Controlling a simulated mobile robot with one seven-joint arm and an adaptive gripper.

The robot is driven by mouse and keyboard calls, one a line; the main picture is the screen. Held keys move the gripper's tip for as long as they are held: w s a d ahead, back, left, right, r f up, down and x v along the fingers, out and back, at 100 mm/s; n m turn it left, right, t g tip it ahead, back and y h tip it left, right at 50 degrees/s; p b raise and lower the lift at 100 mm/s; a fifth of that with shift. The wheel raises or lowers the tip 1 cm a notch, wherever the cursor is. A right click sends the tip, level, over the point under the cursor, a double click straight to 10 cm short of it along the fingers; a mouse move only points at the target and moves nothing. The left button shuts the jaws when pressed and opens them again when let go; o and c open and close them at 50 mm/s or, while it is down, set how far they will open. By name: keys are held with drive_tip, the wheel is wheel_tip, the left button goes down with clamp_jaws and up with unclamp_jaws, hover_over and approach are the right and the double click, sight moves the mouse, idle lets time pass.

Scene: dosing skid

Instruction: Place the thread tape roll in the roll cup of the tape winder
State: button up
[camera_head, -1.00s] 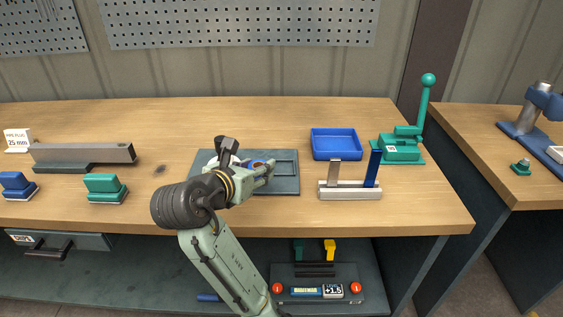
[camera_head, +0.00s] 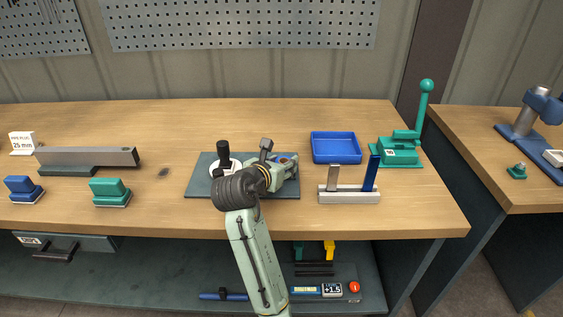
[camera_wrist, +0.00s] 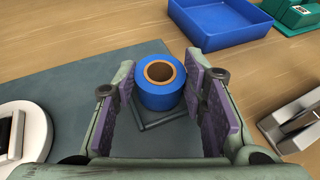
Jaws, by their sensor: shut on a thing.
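The thread tape roll (camera_wrist: 160,88) is a blue ring with a brown core. In the wrist view it sits upright between the purple pads of my gripper (camera_wrist: 162,92), which is shut on it. In the head view, the roll (camera_head: 284,161) shows as a small patch of blue and brown at my gripper (camera_head: 287,167), over the right part of a dark grey mat (camera_head: 203,186). I cannot tell whether it touches the mat. A low rectangular frame (camera_wrist: 163,121) on the mat lies partly hidden behind the roll. I cannot identify the tape winder or its roll cup for sure.
A white round piece with a black knob (camera_head: 223,153) stands on the mat's left. To the right are a blue tray (camera_head: 336,148), a silver base with two uprights (camera_head: 348,197) and a green lever device (camera_head: 398,152). Bare wood lies behind the mat.

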drive_tip(key=shift+f, duration=0.1)
drive_tip(key=shift+s+f, duration=0.1)
drive_tip(key=shift+f, duration=0.5)
drive_tip(key=o, duration=1)
drive_tip(key=shift+f, duration=0.25)
drive_tip(key=shift+r, duration=0.3)
drive_tip(key=v, duration=0.4)
drive_tip(key=r+b+v, duration=0.1)
drive_tip(key=v, duration=0.7)
drive_tip(key=shift+r, duration=0.25)
